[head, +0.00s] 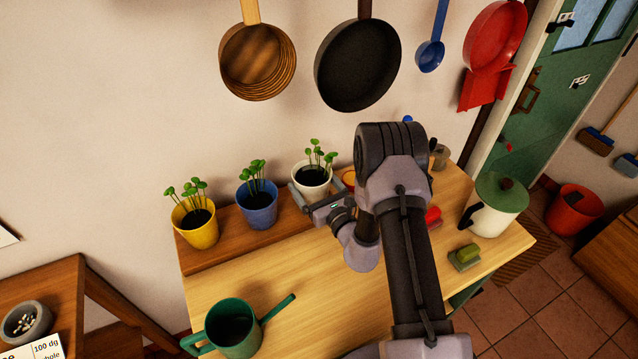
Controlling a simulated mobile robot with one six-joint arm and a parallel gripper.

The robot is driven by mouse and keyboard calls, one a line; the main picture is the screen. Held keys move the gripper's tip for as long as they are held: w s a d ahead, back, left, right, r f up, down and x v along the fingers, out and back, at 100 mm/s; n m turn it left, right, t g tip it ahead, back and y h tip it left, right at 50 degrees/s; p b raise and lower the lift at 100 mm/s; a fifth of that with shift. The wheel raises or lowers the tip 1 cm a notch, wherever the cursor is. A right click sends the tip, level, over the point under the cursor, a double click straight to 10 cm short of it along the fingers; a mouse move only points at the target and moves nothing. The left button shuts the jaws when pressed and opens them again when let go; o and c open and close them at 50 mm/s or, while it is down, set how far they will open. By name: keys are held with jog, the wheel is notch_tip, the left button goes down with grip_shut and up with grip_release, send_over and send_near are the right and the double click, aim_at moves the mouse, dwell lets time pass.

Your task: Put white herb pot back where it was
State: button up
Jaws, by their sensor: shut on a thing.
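The white herb pot (311,181) with green seedlings and dark soil is upright at the back of the wooden table, near the wall. My gripper (304,195) reaches it from the front right and is shut on its near side. The pot is over or on the darker raised board (238,243) along the table's back; I cannot tell whether its base touches, as the gripper hides part of it. The blue herb pot (258,207) stands to its left, and the yellow herb pot (195,224) further left.
A green watering can (233,328) stands at the table's front left. A cream pot with a green lid (496,205), a green sponge (466,254) and a red item (433,216) are on the right. Pans, including a black one (357,66), hang above. The table's middle is clear.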

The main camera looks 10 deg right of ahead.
jog(key=shift+w+d+f, duration=0.1)
jog(key=shift+d+f, duration=0.25)
jog(key=shift+f, duration=0.1)
jog(key=shift+d+r, duration=0.15)
jog(key=shift+a, duration=0.45)
jog(key=o, duration=1.8)
jog(key=shift+d, duration=0.2)
jog(key=shift+a, duration=0.1)
